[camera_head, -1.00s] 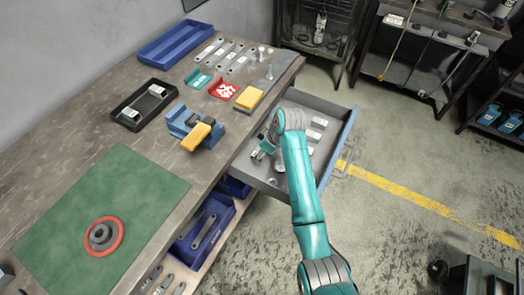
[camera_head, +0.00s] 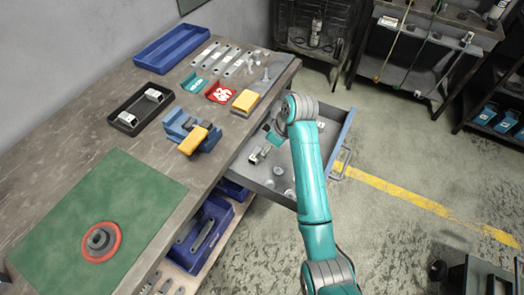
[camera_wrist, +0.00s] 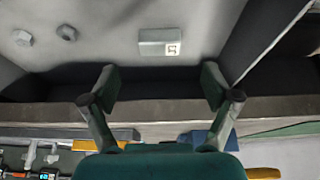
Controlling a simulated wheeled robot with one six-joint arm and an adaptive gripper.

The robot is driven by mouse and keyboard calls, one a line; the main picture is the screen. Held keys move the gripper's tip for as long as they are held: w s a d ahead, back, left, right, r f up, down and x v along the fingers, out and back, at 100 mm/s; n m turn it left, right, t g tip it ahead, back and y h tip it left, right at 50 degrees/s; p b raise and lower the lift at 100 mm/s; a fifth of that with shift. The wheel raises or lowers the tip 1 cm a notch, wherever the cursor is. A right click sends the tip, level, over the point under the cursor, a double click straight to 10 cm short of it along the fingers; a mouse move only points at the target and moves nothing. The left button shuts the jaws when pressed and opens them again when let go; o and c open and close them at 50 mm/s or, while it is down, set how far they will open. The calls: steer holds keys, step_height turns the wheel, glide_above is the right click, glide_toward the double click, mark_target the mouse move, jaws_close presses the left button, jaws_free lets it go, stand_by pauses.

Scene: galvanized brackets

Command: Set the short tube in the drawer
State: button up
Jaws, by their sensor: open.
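The drawer (camera_head: 251,178) is pulled out from the bench, with a grey floor and a blue front. In the wrist view, a short pale box-shaped piece with a label (camera_wrist: 160,42) lies on the drawer floor (camera_wrist: 105,22); I cannot tell whether it is the short tube. My gripper (camera_wrist: 160,88) is open, with nothing seen between its fingers. It is over the bench side of the drawer, apart from the labelled piece. In the head view, my arm hides part of the drawer, and my gripper (camera_head: 263,148) is partly hidden.
Hex nuts (camera_wrist: 66,33) lie in the drawer. On the bench stand a blue vise with yellow parts (camera_head: 187,128), a black tray (camera_head: 118,113) holding silver pieces, a blue tray (camera_head: 165,50) and a yellow block (camera_head: 244,101). A green mat (camera_head: 80,205) is mostly clear.

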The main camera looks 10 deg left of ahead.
steer(key=shift+v, duration=2.15)
